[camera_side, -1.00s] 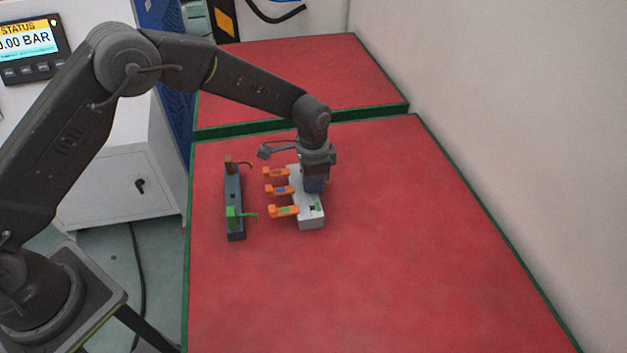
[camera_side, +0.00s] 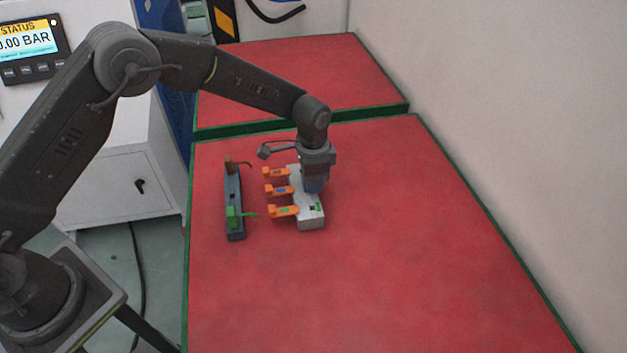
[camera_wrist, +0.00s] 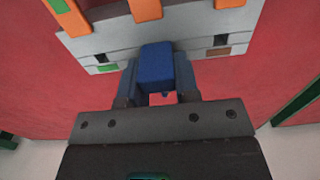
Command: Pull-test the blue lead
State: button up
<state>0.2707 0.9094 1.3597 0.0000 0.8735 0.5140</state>
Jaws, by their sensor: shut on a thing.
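In the wrist view, my gripper (camera_wrist: 158,97) is shut on the blue lead (camera_wrist: 156,65), a blue block between its two fingers. The blue lead's far end meets the middle of the light grey terminal block (camera_wrist: 110,43); I cannot tell how deep it sits. In the side view the terminal block (camera_side: 309,222) lies on the red table, and my gripper (camera_side: 315,187) is over its right side. The gripper hides most of the blue lead there. Orange levers (camera_side: 278,190) stick out from the block's left side, with green and blue marks.
A dark grey holder (camera_side: 235,195) stands left of the block, with a brown lead (camera_side: 231,163) at its far end and a green lead (camera_side: 233,216) at its near end. Square openings (camera_wrist: 221,40) show either side of the blue lead. The red table is clear to the right and front.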

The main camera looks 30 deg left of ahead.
jog(key=shift+r, duration=0.1)
dwell(0.7)
jog(key=o, duration=1.1)
notch_tip(320, 180, up, 6)
jog(key=shift+r, duration=0.35)
